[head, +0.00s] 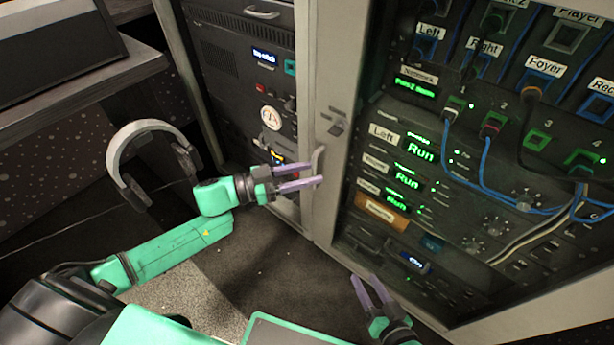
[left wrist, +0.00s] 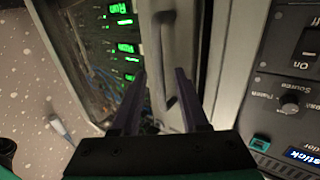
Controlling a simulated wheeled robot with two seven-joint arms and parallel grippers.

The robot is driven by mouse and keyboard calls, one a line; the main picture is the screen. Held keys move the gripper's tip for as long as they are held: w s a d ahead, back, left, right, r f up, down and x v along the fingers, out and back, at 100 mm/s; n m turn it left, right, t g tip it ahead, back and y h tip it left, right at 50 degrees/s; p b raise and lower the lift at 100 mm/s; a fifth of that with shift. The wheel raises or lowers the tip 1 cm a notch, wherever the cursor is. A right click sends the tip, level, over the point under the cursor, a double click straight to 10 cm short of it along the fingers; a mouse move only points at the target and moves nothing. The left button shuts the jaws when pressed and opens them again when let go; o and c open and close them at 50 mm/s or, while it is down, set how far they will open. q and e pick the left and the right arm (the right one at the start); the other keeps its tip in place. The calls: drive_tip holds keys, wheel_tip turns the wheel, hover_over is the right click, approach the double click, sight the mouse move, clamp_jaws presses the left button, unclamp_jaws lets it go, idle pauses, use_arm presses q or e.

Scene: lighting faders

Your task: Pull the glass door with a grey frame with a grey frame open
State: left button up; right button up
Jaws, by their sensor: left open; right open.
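The glass door with a grey frame (head: 352,60) stands at the right in the head view and looks closed. Through its glass I see a rack of lit panels. Its upright grey handle (head: 318,158) is on the left side of the frame. My left gripper (head: 319,182) is open, its fingertips at the lower part of the handle. In the left wrist view the handle (left wrist: 160,60) runs down between the two open fingers (left wrist: 162,90); whether they touch it I cannot tell. My right gripper (head: 365,279) is open and empty, low in front of the door.
A small latch (head: 338,125) sits beside the handle on the frame. A second rack (head: 232,60) stands left of the door. Headphones (head: 148,130) hang at the left near a desk (head: 80,90). The floor (head: 250,270) in front of the racks looks clear.

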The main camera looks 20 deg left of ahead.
use_arm(q)
clamp_jaws()
idle(1.4)
